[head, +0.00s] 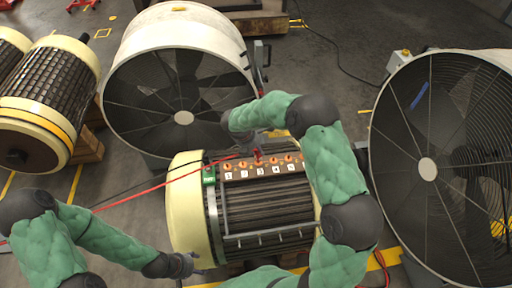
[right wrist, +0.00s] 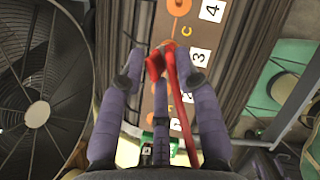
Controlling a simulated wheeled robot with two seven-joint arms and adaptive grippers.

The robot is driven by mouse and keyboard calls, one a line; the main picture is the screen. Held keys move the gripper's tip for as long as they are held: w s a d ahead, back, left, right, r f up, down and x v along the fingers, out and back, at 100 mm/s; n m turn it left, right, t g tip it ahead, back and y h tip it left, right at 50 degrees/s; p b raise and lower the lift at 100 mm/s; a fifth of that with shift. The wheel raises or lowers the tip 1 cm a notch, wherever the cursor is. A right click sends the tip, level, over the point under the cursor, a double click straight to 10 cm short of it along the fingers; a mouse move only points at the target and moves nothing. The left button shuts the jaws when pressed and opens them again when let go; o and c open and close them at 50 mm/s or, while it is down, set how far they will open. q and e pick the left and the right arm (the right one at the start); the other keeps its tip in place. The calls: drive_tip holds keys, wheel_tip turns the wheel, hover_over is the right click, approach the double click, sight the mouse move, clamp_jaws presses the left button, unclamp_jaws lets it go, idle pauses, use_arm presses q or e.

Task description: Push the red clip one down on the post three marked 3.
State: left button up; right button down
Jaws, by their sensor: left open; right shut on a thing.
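The red clip one (right wrist: 154,66) is between the fingers of my right gripper (right wrist: 166,62) in the right wrist view, with a red cable running from it. In the head view the red clip (head: 257,156) is at the post above the label 3 (head: 260,173) on the brown terminal strip. The 3 also shows beside the clip in the right wrist view (right wrist: 200,56). The clip and gripper hide the post, so I cannot tell how far down the clip sits. My left gripper (head: 182,266) is open and empty, low beside the rotor's cream end.
The strip lies on the rotor (head: 187,215), with other orange posts and labels 1 to 5. Large fans (head: 183,117) (head: 427,170) stand behind and at right. The red cable crosses to the left.

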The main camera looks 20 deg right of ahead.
drive_tip(key=shift+f+b, duration=0.3)
drive_tip(key=shift+f, duration=0.45)
idle(0.6)
drive_tip(key=c, duration=0.8)
unclamp_jaws()
drive_tip(key=v, duration=1.2)
